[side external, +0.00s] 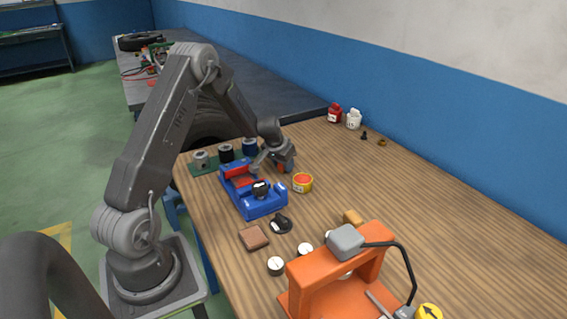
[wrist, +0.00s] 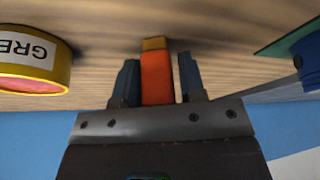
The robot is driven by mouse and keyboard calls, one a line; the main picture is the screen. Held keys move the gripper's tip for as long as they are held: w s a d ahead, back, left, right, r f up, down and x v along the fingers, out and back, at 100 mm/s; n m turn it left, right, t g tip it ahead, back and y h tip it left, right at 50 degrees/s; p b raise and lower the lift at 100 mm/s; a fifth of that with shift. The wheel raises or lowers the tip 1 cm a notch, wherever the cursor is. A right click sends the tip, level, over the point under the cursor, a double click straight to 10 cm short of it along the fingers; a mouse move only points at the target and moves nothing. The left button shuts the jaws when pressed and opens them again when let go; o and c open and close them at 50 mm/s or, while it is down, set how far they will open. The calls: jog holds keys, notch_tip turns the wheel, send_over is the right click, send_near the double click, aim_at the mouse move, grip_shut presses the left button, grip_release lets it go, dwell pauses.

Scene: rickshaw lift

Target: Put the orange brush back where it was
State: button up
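The orange brush (wrist: 157,80), with a tan tip (wrist: 155,44), stands between my gripper's (wrist: 158,60) two dark fingers in the wrist view. The left finger is close beside the brush, and a narrow gap shows between the brush and the right finger. I cannot tell in the side view whether the brush touches the table.
A yellow grease tin (side external: 302,183) stands close to my gripper. The blue vise (side external: 262,206) is in front, and a green rack (side external: 205,168) with several cylinders is at left. An orange press (side external: 300,290) stands at the front. The table's right side is mostly clear.

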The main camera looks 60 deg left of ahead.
jog(key=shift+o, duration=1)
jog(key=shift+r, duration=0.15)
jog(key=v, duration=1.2)
jog(key=s+d+r+m, duration=0.2)
jog(key=d+r, duration=0.6)
jog(key=d, duration=0.3)
jog(key=s+d+r+m+h, duration=0.1)
jog(key=s+d+r, duration=0.1)
jog(key=s+d, duration=0.7)
jog(key=s+d+r+m+t, duration=0.1)
jog(key=s+d+r, duration=0.2)
jog(key=s+d, duration=0.6)
jog(key=shift+s+d+r+m+h, duration=0.2)
jog(key=shift+s+r+m+h, duration=0.15)
jog(key=shift+s, duration=0.5)
